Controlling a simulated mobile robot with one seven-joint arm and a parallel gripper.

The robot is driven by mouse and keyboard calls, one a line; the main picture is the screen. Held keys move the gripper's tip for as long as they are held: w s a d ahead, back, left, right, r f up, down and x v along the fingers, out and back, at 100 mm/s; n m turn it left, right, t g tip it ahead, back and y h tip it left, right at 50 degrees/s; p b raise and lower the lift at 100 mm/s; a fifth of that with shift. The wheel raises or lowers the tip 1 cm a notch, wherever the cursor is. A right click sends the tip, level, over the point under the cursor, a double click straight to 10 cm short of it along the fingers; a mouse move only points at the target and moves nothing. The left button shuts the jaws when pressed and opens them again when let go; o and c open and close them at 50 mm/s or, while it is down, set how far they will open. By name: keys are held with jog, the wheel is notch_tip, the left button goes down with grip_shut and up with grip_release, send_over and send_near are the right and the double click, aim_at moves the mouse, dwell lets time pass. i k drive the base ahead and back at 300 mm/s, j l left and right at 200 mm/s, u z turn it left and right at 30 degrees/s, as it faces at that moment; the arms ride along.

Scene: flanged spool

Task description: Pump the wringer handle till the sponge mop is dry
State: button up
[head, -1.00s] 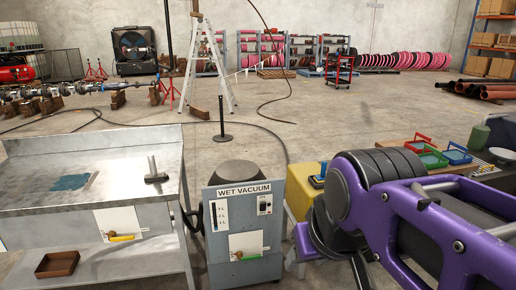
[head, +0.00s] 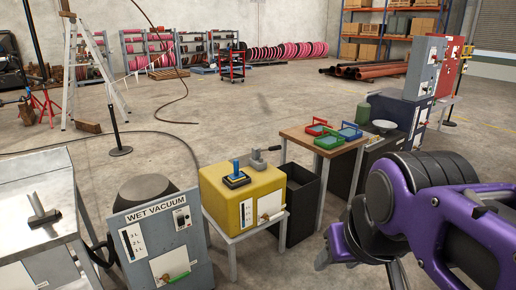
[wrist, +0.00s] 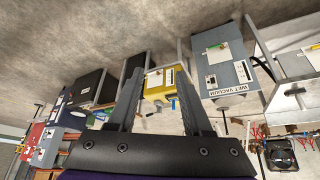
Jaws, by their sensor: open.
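A yellow box-shaped wringer unit (head: 240,198) stands on a small grey table in the middle of the head view. A blue upright piece in a dark square base (head: 236,176), which looks like the sponge mop, sits on its top. A grey lever handle (head: 262,160) sticks out at its back right. In the wrist view the scene is upside down and the yellow unit (wrist: 156,96) shows between my fingers, some distance beyond them. My gripper (wrist: 160,72) is open and empty. In the head view my arm is at the lower right, apart from the unit; the fingertips are unclear there.
The wet vacuum (head: 158,240) stands left of the yellow unit, a metal bench (head: 40,190) further left. A dark open bin (head: 300,205) is close on its right. A wooden table (head: 325,140) with red, green and blue trays stands behind the bin. Open floor lies beyond.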

aim_at(276, 147)
jog(key=i+l, duration=0.15)
jog(key=i, duration=0.35)
jog(key=i+l, duration=0.2)
jog(key=i, duration=0.35)
jog(key=i+l, duration=0.15)
jog(key=i, duration=0.35)
jog(key=i+l, duration=0.2)
jog(key=i, duration=0.3)
jog(key=i+l, duration=0.15)
jog(key=i, duration=0.4)
jog(key=k+l+u, duration=0.25)
jog(key=k, duration=0.15)
jog(key=k+l+u, duration=0.1)
jog(key=k+u, duration=0.2)
jog(key=k, duration=0.15)
jog(key=i+j+z, duration=0.15)
jog(key=i+z, duration=0.15)
jog(key=i+j+z, duration=0.3)
jog(key=i, duration=0.2)
